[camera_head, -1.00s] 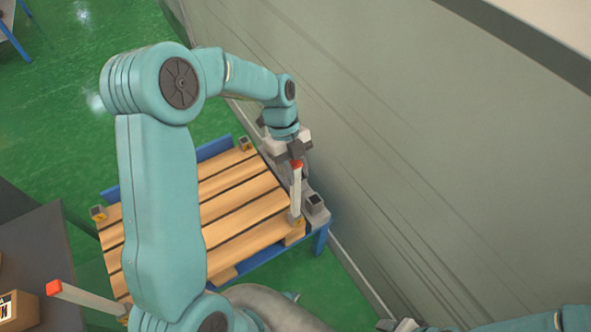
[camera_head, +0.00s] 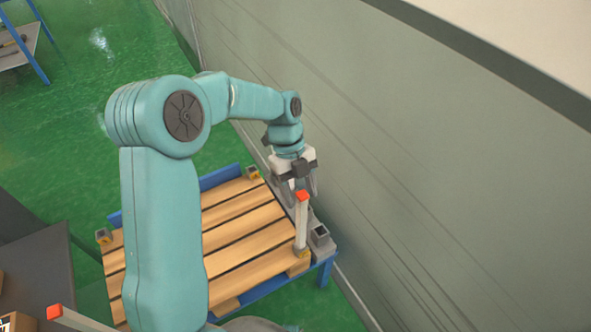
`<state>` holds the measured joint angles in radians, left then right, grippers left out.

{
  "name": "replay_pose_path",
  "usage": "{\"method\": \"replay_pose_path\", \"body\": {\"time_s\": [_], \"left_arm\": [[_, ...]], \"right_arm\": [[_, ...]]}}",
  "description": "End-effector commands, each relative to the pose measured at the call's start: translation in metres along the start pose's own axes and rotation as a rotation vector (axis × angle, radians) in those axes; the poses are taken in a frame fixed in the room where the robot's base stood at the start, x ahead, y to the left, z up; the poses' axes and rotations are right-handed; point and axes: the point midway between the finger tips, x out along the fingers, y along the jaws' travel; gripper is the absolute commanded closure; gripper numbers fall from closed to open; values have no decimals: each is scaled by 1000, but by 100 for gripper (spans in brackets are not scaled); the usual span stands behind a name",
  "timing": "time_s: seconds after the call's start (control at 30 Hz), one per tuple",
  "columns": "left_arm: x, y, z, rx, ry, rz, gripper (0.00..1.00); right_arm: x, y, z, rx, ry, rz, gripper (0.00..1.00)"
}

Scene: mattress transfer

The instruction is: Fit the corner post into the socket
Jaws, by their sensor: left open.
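A pale corner post (camera_head: 301,226) with a red top stands upright at the right corner of the wooden pallet (camera_head: 244,236). Its foot is at a small yellowish socket (camera_head: 299,252) on that corner; how deep it sits cannot be told. My left gripper (camera_head: 301,188) is open at the top of the post, fingers spread, holding nothing that I can see. Whether a finger touches the post cannot be told. A second red-topped post (camera_head: 72,318) shows at the lower left, cut off by the frame. My right gripper is out of view.
The pallet lies on a blue-framed table (camera_head: 270,288). A grey block with a square hole (camera_head: 320,236) is right of the post. More corner sockets (camera_head: 104,237) (camera_head: 252,172) look empty. A grey wall (camera_head: 430,190) is close on the right. A dark surface (camera_head: 40,260) is at left.

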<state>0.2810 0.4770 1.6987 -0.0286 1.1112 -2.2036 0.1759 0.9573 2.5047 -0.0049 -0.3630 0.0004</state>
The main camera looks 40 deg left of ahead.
Motion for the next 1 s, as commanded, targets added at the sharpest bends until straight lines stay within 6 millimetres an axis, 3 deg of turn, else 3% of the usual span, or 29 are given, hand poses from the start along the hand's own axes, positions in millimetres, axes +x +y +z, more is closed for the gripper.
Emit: {"method": "replay_pose_path", "body": {"time_s": [0.2, 0.4, 1.0], "left_arm": [[-53, -1, 0, 0, -3, -4, 44], [-80, 0, 0, 0, -1, -2, 44], [-86, 0, 0, 0, 0, 0, 44]], "right_arm": [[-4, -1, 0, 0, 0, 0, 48], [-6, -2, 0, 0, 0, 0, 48], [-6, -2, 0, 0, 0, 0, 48]]}}
